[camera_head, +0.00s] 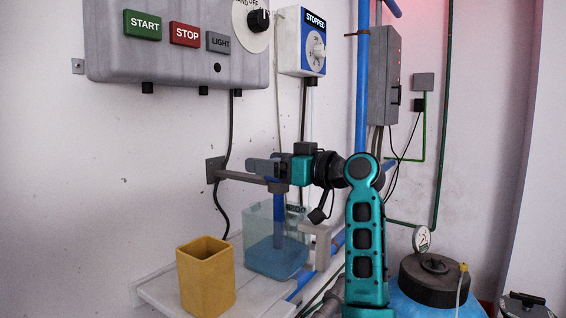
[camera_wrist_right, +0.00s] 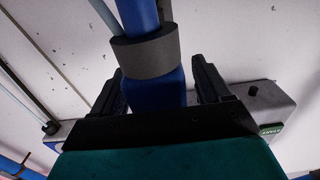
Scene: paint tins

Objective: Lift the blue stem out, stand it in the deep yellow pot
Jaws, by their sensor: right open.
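The blue stem (camera_head: 279,220) stands upright in the camera_head view, its lower part inside a translucent bluish tank (camera_head: 262,240). It passes through a grey ring at the end of a wall bracket (camera_head: 240,177). My right gripper (camera_head: 268,168) is at the stem's upper end, just above the ring. In the wrist view the stem (camera_wrist_right: 155,92) lies between the two dark fingers of the right gripper (camera_wrist_right: 162,85), which are open with gaps beside it. The deep yellow pot (camera_head: 206,280) stands open-topped, left of and nearer than the tank. My left gripper is out of view.
The pot and tank stand on a pale shelf (camera_head: 160,296). A grey control box (camera_head: 180,68) and a blue-white dial box (camera_head: 302,45) hang on the wall above. A blue drum (camera_head: 425,300) with a dark lid stands at right.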

